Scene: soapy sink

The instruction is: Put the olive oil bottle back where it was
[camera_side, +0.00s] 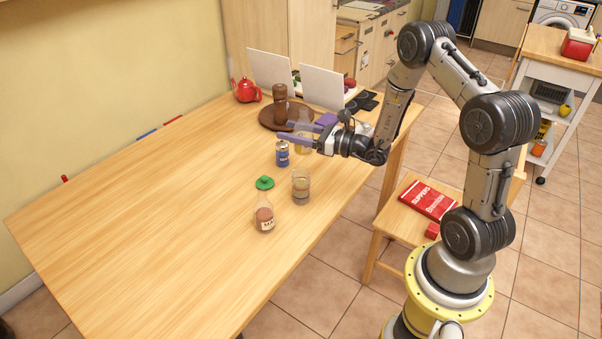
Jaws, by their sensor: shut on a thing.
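My gripper (311,131), with purple fingers, is shut around a clear glass bottle (303,146) with yellowish contents, which looks like the olive oil bottle. The fingers hide part of the bottle. It is close to the right front edge of a round dark wooden tray (268,119); I cannot tell whether it touches the tray or the table. A brown wooden mill (280,104) stands upright on the tray.
A red teapot (247,91) and white panels (321,87) are behind. The table's left side is mostly clear.

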